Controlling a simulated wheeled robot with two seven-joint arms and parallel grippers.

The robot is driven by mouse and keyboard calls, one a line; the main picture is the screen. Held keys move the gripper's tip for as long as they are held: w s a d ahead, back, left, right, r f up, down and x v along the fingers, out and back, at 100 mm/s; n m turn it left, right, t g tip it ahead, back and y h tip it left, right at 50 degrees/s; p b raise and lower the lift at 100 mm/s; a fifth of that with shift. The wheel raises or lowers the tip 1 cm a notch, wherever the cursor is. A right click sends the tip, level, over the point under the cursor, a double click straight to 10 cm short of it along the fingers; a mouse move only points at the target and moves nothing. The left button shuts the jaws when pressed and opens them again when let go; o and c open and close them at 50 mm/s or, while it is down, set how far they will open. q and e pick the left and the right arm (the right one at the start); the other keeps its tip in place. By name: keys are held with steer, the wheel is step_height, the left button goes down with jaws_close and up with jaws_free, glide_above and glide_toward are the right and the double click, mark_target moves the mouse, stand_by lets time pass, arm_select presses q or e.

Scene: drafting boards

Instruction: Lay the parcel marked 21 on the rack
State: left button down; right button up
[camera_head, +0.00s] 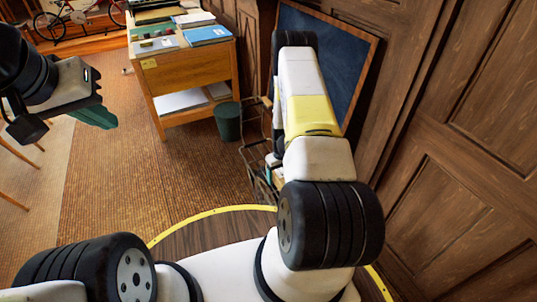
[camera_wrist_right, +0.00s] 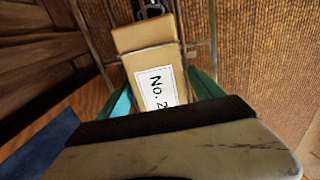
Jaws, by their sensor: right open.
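A brown cardboard parcel (camera_wrist_right: 151,65) is in the middle of the right wrist view, inside a wire frame. Its white label (camera_wrist_right: 155,88) reads "No. 2"; anything after that is hidden by my gripper body. My right gripper (camera_wrist_right: 163,92) is open, with one teal finger on each side of the parcel. I cannot tell whether the fingers touch it. In the head view my right arm hides most of this gripper. My left gripper (camera_head: 97,116) is in the air at the left, its teal fingers seen from the side. I cannot identify the rack for certain.
The wire-frame cart (camera_head: 252,150) stands by the wooden wall, partly behind my right arm. A dark green bin (camera_head: 228,121) stands beside it. A wooden desk (camera_head: 191,84) bears books and papers. A blue board (camera_head: 345,60) leans on the wall. The carpet at centre left is clear.

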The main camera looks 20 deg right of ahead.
mark_target(280, 172)
steer(key=shift+r, duration=0.1)
step_height(280, 172, up, 8)
steer(key=shift+f, duration=0.2)
steer(key=shift+a, duration=0.1)
stand_by(0.3)
